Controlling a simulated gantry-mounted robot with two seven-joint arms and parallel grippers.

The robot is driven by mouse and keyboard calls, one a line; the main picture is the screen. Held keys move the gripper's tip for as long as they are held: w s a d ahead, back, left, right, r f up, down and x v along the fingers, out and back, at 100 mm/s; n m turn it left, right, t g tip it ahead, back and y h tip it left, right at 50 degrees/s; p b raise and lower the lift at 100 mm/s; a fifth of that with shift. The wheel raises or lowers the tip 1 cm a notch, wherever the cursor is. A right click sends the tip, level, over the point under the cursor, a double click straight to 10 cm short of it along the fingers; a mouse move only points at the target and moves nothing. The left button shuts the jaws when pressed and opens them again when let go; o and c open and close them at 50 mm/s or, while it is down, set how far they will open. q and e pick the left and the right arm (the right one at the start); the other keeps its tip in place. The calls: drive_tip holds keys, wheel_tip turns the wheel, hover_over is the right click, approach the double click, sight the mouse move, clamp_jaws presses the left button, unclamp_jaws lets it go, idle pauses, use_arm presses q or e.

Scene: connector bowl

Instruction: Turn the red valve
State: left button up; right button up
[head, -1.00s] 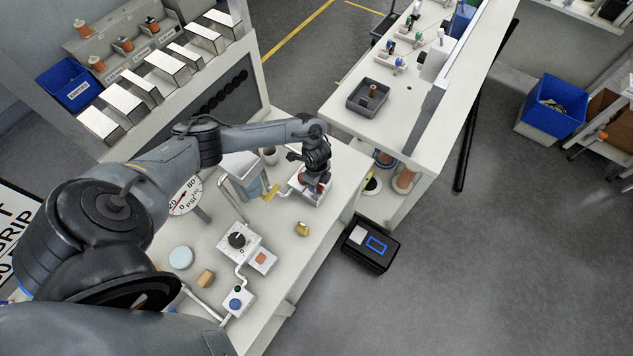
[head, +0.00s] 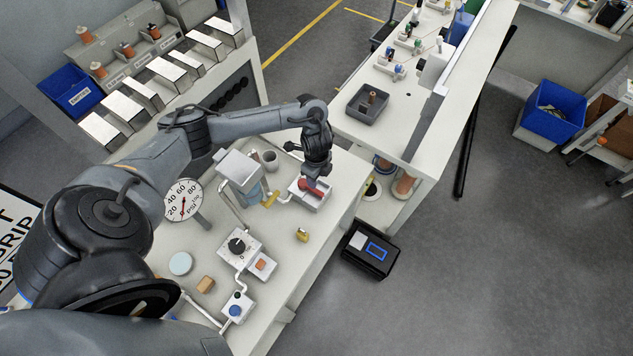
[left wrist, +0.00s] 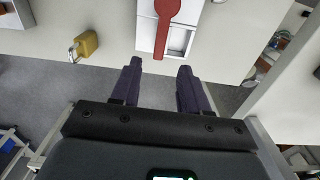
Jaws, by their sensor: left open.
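The red valve (head: 312,188) is a flat red handle on a white box (head: 300,199) at the far right corner of the near bench. In the left wrist view the red handle (left wrist: 165,28) has a round hub and a long arm pointing toward my gripper. My left gripper (head: 319,176) is directly above the valve, pointing down, and partly hides it in the head view. In the left wrist view its two dark fingers (left wrist: 158,68) are apart with nothing between them. The handle's end lies just beyond the fingertips. My right gripper is not in view.
A pressure gauge (head: 184,200), a grey tank (head: 239,169), a yellow padlock (head: 302,235), a black dial (head: 237,245) and a blue button (head: 235,310) share the bench. A second bench (head: 408,130) with a grey tray (head: 367,104) stands close to the right.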

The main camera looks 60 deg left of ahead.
use_arm(q)
drive_tip(key=shift+r, duration=1)
